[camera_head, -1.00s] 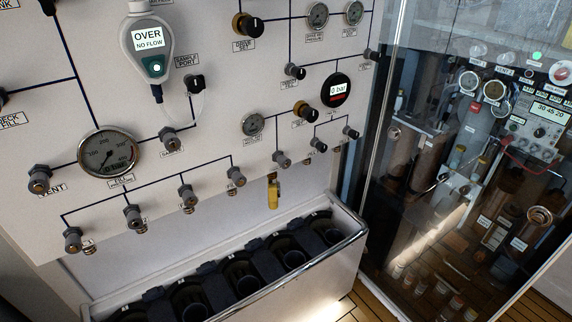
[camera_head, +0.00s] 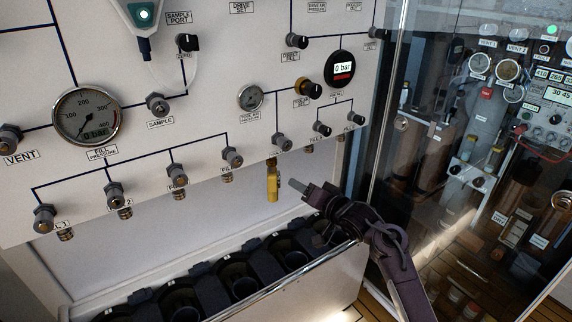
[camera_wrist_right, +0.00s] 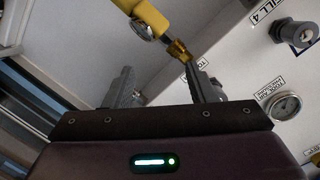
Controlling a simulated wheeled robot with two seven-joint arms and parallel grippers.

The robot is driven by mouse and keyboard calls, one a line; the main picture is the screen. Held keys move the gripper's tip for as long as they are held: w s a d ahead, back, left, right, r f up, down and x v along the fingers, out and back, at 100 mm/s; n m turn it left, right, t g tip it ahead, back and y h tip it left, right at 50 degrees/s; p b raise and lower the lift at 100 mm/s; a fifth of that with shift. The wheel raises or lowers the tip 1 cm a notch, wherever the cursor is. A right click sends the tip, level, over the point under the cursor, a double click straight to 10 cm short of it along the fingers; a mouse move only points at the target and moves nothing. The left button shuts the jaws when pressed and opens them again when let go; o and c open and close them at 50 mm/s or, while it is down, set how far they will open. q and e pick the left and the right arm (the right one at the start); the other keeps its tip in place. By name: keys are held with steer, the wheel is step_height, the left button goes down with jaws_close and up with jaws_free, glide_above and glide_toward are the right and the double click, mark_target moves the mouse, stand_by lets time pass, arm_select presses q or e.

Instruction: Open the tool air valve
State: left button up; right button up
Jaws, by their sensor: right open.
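The tool air valve, a small grey knob (camera_head: 281,142), sits on the lower part of the white panel. A yellow fitting (camera_head: 272,184) hangs just below it. My right gripper (camera_head: 297,187) is just below and to the right of the knob, beside the yellow fitting and apart from it. In the right wrist view my right gripper (camera_wrist_right: 163,86) has its fingers spread with nothing between them. The yellow fitting (camera_wrist_right: 150,18) and its brass end lie just beyond the fingertips there. The right finger hides part of the valve's label, and I cannot make out the knob there. My left gripper is not in view.
A tool air gauge (camera_head: 250,98) and a drive-style knob (camera_head: 310,89) are above. The fill 4 knob (camera_head: 232,156) is to the left. Below is a rack (camera_head: 345,258) of black holders. A glass cabinet (camera_head: 480,160) stands at the right.

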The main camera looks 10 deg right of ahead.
steer(key=t+y, duration=0.1)
glide_toward(287, 147)
steer(key=x, duration=1)
steer(key=shift+w+a, duration=0.1)
steer(key=shift+w, duration=0.1)
steer(key=c, duration=1)
